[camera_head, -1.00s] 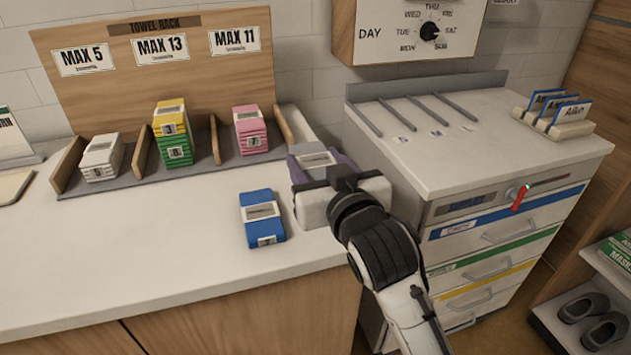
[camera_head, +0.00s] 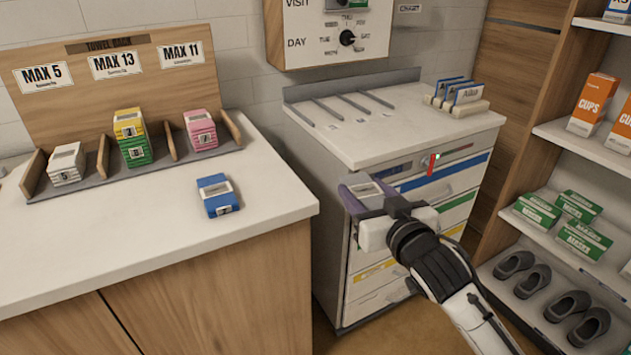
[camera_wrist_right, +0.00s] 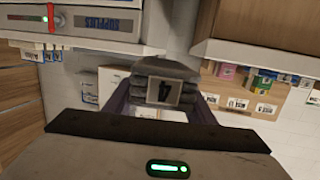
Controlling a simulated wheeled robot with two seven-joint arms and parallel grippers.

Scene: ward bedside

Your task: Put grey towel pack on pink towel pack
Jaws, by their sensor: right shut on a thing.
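The grey towel pack (camera_head: 363,190) is held between the purple fingers of my right gripper (camera_head: 369,194), in front of the drawer cabinet and clear of the white counter. In the right wrist view the pack (camera_wrist_right: 165,92) sits between the fingers with its label, which seems to read 4, facing the camera. The pink towel pack (camera_head: 201,131) stands in the right compartment of the towel rack, below the MAX 11 sign, with nothing on top. My left gripper is not in view.
The towel rack (camera_head: 105,176) also holds a white pack (camera_head: 67,164) and a yellow pack (camera_head: 128,122) on a green pack (camera_head: 136,151). A blue pack (camera_head: 217,195) lies on the counter (camera_head: 268,195). The drawer cabinet (camera_head: 375,140) is right of the counter.

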